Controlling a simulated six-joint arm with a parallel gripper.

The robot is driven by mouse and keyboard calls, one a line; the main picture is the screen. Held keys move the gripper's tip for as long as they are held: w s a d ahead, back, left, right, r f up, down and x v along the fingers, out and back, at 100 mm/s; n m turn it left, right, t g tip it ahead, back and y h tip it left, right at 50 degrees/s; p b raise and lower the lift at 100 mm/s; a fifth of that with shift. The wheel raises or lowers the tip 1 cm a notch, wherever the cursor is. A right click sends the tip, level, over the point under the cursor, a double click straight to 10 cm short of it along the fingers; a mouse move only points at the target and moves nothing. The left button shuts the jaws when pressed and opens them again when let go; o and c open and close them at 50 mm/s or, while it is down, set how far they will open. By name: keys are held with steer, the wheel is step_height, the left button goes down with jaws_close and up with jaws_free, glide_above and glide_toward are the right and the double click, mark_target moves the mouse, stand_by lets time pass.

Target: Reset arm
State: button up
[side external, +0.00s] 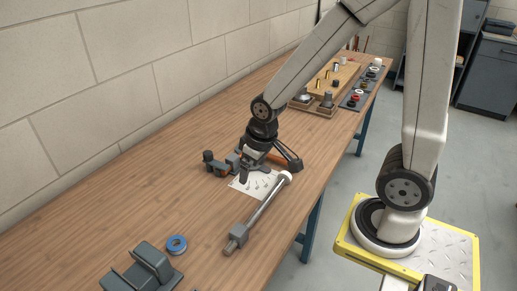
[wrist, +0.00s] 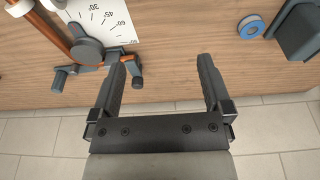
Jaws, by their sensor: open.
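My gripper (wrist: 163,76) is open and empty in the wrist view, with bare wood between and beyond its fingers. In the side external view my gripper (side external: 247,172) is low over the bench, in front of a grey bending tool (side external: 217,166) and partly hiding it. The tool also shows at upper left in the wrist view (wrist: 88,50), beside my left finger, with a copper-coloured tube (wrist: 55,38) at it. I cannot tell whether the gripper touches the tool. A white angle card (side external: 262,184) lies under the tool.
A blue ring (side external: 176,244) and a grey cradle (side external: 143,272) are at the near end. A wooden tray (side external: 333,84) with fittings stands far back. The block wall (side external: 150,90) borders the bench.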

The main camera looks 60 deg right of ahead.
steer(key=s, duration=0.2)
steer(key=s+a, duration=0.1)
steer(key=shift+f, duration=0.25)
stand_by(0.4)
